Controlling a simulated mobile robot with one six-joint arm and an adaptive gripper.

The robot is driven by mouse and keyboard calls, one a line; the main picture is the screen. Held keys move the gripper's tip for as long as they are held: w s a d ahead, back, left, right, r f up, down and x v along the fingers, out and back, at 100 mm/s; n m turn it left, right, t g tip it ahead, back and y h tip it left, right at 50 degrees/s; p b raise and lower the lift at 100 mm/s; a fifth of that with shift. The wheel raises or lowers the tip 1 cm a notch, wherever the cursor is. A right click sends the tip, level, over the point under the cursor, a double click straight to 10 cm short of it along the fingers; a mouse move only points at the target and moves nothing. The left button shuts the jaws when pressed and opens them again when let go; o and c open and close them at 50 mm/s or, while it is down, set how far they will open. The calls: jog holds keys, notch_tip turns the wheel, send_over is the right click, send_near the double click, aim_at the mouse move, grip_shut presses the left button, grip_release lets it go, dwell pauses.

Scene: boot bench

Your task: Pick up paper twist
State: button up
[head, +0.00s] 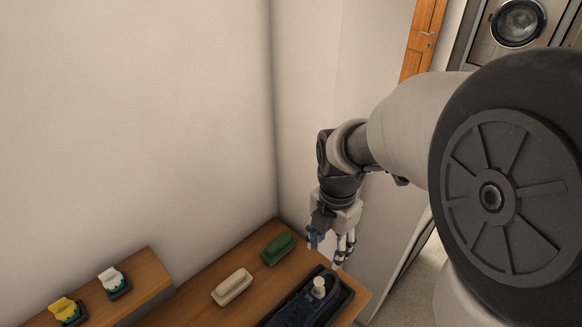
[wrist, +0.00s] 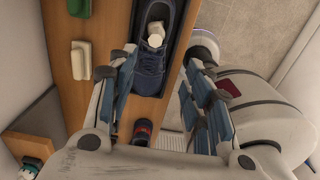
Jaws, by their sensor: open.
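The paper twist appears to be the pale, upright piece (head: 319,287) standing in the opening of a dark blue shoe (head: 290,310). In the wrist view the pale piece (wrist: 155,36) shows in the collar of the blue shoe (wrist: 151,80). My gripper (head: 329,246) is open and empty, above the right end of the bench, up and behind the shoe in the head view. In the wrist view its blue-padded fingers (wrist: 159,68) are spread, with the shoe partly between them and the pale piece beyond. The lower part of the twist is hidden in the shoe.
The shoe sits in a black tray (head: 345,297) on the wooden bench (head: 205,312). A green brush (head: 279,249) and a cream brush (head: 232,287) lie beside it. A raised wooden block (head: 135,290) holds yellow-topped (head: 66,308) and white-topped (head: 112,280) items. Walls close off the back.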

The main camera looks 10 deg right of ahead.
jog(key=b, duration=0.3)
send_near(320, 281)
jog(key=f, duration=0.5)
jog(key=shift+s+d, duration=0.25)
jog(key=shift+s, duration=0.05)
jog(key=shift+w+a+f+b, duration=0.15)
jog(key=shift+f+b, duration=0.25)
jog(key=shift+f, duration=1)
jog(key=shift+w+a+f+b, duration=0.15)
jog(key=shift+f+b, duration=0.2)
jog(key=shift+f, duration=1.05)
jog(key=shift+c, duration=0.6)
jog(key=c, duration=0.8)
